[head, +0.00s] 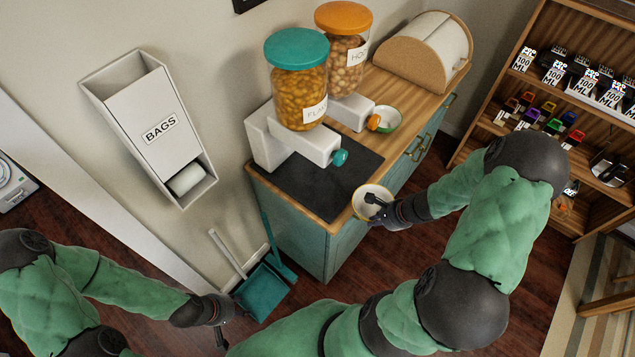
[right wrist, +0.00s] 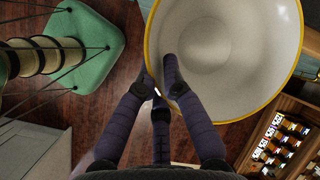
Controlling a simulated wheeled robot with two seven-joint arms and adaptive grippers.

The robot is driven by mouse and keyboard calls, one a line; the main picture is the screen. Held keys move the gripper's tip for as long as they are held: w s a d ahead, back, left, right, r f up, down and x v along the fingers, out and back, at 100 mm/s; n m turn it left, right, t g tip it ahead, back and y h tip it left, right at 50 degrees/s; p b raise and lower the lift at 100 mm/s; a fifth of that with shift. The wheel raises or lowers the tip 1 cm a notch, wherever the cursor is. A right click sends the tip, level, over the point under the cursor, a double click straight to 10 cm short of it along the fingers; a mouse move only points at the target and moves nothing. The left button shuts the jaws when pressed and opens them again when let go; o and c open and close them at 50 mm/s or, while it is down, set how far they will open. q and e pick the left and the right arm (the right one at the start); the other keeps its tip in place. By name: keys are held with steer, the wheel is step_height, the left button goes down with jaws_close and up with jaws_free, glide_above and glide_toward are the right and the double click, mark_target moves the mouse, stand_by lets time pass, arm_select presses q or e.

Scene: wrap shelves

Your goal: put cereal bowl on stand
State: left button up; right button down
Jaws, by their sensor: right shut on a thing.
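A white bowl with a yellow rim (head: 362,197) is at the near corner of the teal cabinet's wooden top (head: 325,212); it also fills the upper right of the right wrist view (right wrist: 225,45). My right gripper (head: 374,205) is shut on the bowl's rim, with a finger showing over its inside (right wrist: 172,75). The bowl looks empty. A dispenser with a teal lid and teal knob (head: 299,90) stands on a white stand (head: 268,145) at the back, with a dark mat (head: 312,185) before it. My left gripper (head: 222,330) is low at the left, its fingers unclear.
A second dispenser with an orange lid (head: 342,45) has a green-rimmed bowl (head: 385,120) by its spout. A wooden bread box (head: 425,50) stands at the far end. A teal dustpan (head: 262,290) is beside the cabinet. Shelves (head: 560,90) stand at the right.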

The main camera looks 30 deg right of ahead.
steer(key=w+a, duration=0.2)
steer(key=w, duration=0.2)
steer(key=w+a, duration=0.3)
steer(key=w, duration=0.1)
steer(key=w+a+p, duration=0.1)
steer(key=w+a, duration=0.1)
steer(key=w, duration=0.2)
steer(key=shift+w+a, duration=0.1)
steer(key=shift+a, duration=0.05)
steer(key=w+a, duration=0.2)
steer(key=w, duration=0.1)
steer(key=shift+w+r+p, duration=0.1)
steer(key=shift+p, duration=0.3)
steer(key=shift+d+f+b, duration=0.1)
steer(key=shift+f+b, duration=0.3)
steer(key=shift+f, duration=0.45)
steer(key=shift+f, duration=0.15)
steer(key=c, duration=1.4)
jaws_free()
steer(key=shift+o, duration=0.2)
steer(key=shift+s, duration=0.2)
